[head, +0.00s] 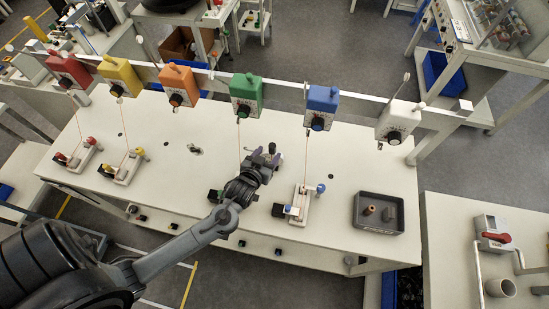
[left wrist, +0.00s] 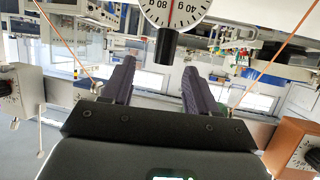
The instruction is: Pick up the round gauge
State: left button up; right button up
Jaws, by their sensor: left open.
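The round gauge (left wrist: 176,12) shows in the left wrist view at the top edge, partly cut off. It has a white dial with gram markings, a red line and a black stem below. My left gripper (left wrist: 160,66) is open with nothing between its dark fingers, and the gauge's stem appears just beyond and above the fingertips. In the head view my left gripper (head: 262,159) is over the middle of the white bench. A small dark piece stands by its fingertips; I cannot tell whether it is part of the gauge, whose dial face is not visible there. My right gripper is not in view.
A rail behind the bench (head: 330,160) carries several coloured boxes, including a green one (head: 246,92) and a blue one (head: 321,103), with orange cords running down. A fixture (head: 302,205) and a grey tray (head: 379,226) with small cylinders lie to the right. Bench between them is partly clear.

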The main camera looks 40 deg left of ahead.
aim_at(274, 144)
pick_arm(q)
jog(key=shift+x, duration=1.1)
jog(key=x, duration=0.2)
jog(key=p+x, duration=0.1)
jog(key=x, duration=0.1)
jog(key=shift+w+a+r, duration=0.1)
jog(key=shift+a+r, duration=0.05)
jog(key=shift+a, duration=0.2)
jog(key=shift+w+a+f, duration=0.1)
jog(key=shift+w+f, duration=0.2)
jog(key=shift+w, duration=0.15)
grip_shut()
